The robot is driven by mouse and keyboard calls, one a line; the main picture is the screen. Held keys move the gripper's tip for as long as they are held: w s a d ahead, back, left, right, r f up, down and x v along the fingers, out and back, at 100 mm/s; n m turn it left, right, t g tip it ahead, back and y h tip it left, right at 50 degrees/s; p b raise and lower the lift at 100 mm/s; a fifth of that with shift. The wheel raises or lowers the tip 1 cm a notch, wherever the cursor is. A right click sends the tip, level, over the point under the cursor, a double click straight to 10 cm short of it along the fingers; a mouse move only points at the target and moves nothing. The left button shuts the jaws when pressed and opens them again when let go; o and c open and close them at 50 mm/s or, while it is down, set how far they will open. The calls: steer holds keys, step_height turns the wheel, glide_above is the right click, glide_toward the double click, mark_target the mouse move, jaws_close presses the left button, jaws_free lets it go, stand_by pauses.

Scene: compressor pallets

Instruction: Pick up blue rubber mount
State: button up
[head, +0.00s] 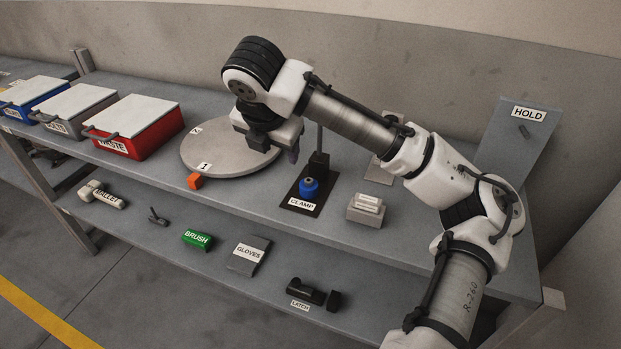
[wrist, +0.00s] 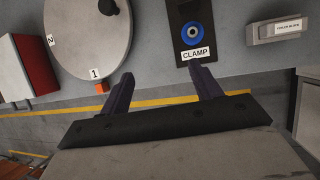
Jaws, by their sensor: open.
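The blue rubber mount (head: 309,187) is a short blue cylinder on the black base plate of the clamp (head: 296,207), beside a dark upright post. In the wrist view the mount (wrist: 194,33) is a blue ring with a dark centre, above the CLAMP label. My gripper (wrist: 160,72) is open, with nothing between its two dark fingers. The mount lies beyond the fingertips, nearer the right finger, and is not touched. In the head view my gripper (head: 292,153) hangs over the turntable's right edge, left of the clamp post; its fingers are partly hidden.
The grey turntable (head: 218,162) and a small orange block (head: 195,181) are left of the clamp. A labelled grey block (head: 366,208) stands to its right. The red waste bin (head: 135,128) is farther left. The lower shelf holds a brush (head: 197,239), gloves (head: 249,255) and other items.

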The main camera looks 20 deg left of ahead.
steer(key=w+d+h, duration=0.1)
steer(key=d+h, duration=0.1)
steer(key=d, duration=0.2)
glide_above(308, 180)
steer(key=s, duration=0.2)
steer(key=shift+g, duration=0.3)
steer(key=f, duration=0.7)
steer(key=shift+s+a+p, duration=0.2)
steer(key=shift+p, duration=0.1)
steer(key=shift+p+x, duration=0.65)
steer(key=shift+x, duration=2.55)
steer(key=shift+d, duration=0.15)
steer(key=c, duration=1.1)
steer(key=shift+o, duration=0.2)
steer(key=shift+r, duration=0.15)
